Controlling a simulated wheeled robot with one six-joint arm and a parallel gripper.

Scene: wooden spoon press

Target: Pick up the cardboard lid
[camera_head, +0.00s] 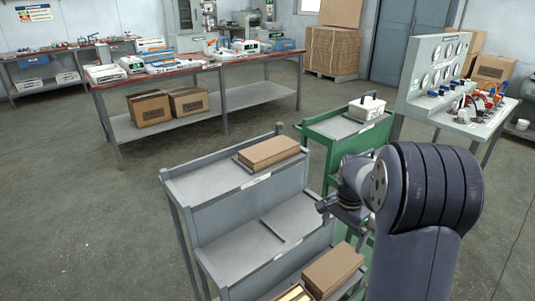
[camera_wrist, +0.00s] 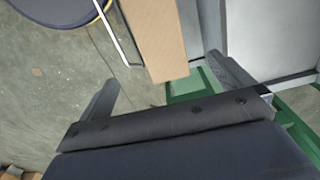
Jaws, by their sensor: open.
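One flat brown cardboard piece (camera_head: 268,152) lies on the top shelf of the grey cart, left of my gripper in the head view. Another brown cardboard piece (camera_head: 333,268) lies on a lower shelf, below my gripper. I cannot tell for certain which is the lid. My gripper (camera_head: 325,208) is beside the cart's right side in the head view, apart from both pieces. In the wrist view my gripper (camera_wrist: 162,70) has its fingers spread with nothing held. A brown cardboard surface (camera_wrist: 155,32) shows ahead of them; its far end is cut off.
The grey cart (camera_head: 222,212) has stepped shelves with raised rims. An open box with yellowish contents (camera_head: 293,293) sits at its lower front. A green cart (camera_head: 345,128) carrying a white container (camera_head: 367,107) stands close behind. Floor to the left is clear.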

